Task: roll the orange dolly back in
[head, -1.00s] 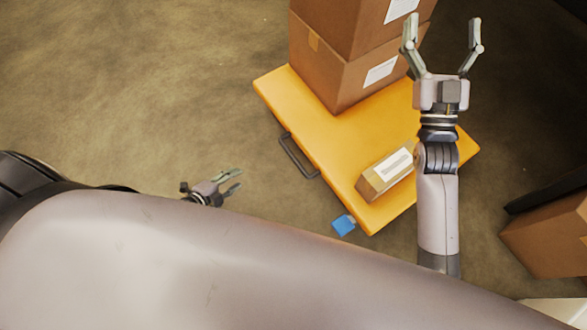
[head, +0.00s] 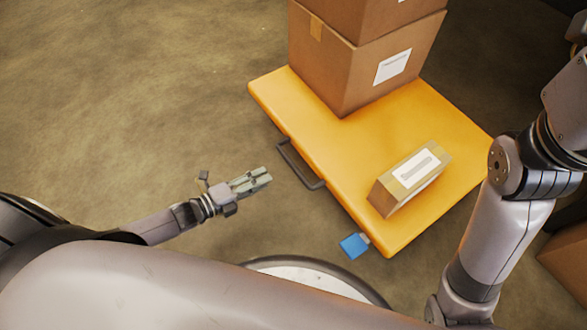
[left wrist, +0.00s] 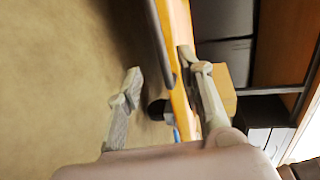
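The orange dolly (head: 300,115) stands on the floor right of centre in the head view. A dark grey bar handle (head: 298,166) sticks out from its left edge. My left gripper (head: 268,175) is just left of the handle, apart from it in that view. In the left wrist view its two fingers (left wrist: 167,70) are spread, with the handle (left wrist: 161,45) beyond and between them. The right-hand finger overlaps the dolly's orange edge (left wrist: 180,45); I cannot tell whether it touches. My right arm reaches up along the right side; its fingers are out of frame.
Large cardboard boxes (head: 345,70) are stacked at the dolly's back. A small labelled box (head: 410,178) lies near its front corner. A blue tag-like piece (head: 354,245) sits by that corner. Another cardboard box (head: 568,262) stands at right. The floor (head: 130,110) to the left is clear.

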